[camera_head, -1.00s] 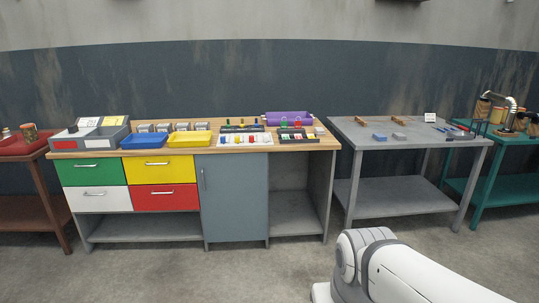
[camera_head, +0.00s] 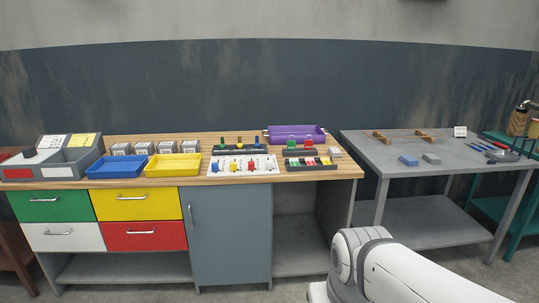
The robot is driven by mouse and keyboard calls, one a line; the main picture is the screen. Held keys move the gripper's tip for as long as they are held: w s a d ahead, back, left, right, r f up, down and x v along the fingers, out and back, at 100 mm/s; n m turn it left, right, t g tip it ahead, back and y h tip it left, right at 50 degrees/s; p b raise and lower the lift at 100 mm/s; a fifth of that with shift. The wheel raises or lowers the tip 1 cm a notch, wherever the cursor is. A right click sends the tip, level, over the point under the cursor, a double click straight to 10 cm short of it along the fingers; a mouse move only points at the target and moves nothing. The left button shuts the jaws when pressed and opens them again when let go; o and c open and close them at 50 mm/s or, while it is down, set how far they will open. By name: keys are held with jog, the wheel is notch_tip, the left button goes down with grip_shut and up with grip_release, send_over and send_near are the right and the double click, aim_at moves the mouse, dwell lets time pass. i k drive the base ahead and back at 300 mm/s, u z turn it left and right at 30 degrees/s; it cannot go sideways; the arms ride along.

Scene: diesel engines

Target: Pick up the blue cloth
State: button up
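A small flat blue piece (camera_head: 409,160), which may be the blue cloth, lies on the grey metal table (camera_head: 450,163) to the right of the workbench. It is too small to tell whether it is folded fabric. A similar grey piece (camera_head: 431,158) lies just to its right. My white arm shows at the bottom right, in front of and below the tables. My gripper is out of view.
The wooden-topped workbench (camera_head: 222,178) holds a blue tray (camera_head: 121,179), a yellow tray (camera_head: 172,175), a purple bin (camera_head: 297,137) and racks of small coloured parts. Brown wooden pieces (camera_head: 381,137) and several tools lie on the grey table. Floor shows in front.

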aim_at(409, 160)
jog(key=i, duration=1.2)
jog(key=z, duration=1.8)
jog(key=i, duration=2.45)
jog(key=u, duration=0.65)
